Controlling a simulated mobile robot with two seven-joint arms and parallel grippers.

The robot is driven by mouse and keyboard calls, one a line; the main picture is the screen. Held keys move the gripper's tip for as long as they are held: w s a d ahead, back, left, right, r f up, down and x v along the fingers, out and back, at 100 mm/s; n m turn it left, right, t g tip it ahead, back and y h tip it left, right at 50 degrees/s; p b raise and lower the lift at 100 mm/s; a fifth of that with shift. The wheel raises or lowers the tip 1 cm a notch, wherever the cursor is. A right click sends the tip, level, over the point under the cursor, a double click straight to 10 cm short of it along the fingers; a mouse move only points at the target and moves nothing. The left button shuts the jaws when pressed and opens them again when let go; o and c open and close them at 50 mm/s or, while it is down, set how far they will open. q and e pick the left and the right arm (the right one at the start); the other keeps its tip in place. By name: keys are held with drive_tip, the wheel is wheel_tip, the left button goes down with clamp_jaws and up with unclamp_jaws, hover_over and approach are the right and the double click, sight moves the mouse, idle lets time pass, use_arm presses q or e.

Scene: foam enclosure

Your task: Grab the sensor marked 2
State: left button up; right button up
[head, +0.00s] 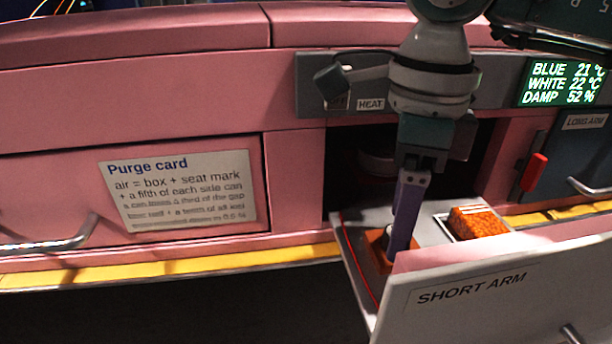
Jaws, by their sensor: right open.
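My right gripper (400,244) reaches down from the top into an open drawer marked SHORT ARM (470,292). Its purple fingers point down and overlap in this view; it is open. The fingertips are at a small dark-and-pale object (385,238) on an orange base (374,257) at the drawer's left side. The fingers hide part of this object, and I cannot tell whether they touch it. I can read no number 2 on anything here, so I cannot tell whether this object is the sensor. My left gripper is not in view.
A tray of orange beads (478,222) sits in the drawer, right of my gripper. The dark opening (345,180) lies behind. A Purge card (180,192) is on the pink wall. A red handle (534,172) and a readout (563,83) are at the right.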

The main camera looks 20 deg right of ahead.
drive_tip(key=shift+f, duration=0.5)
clamp_jaws()
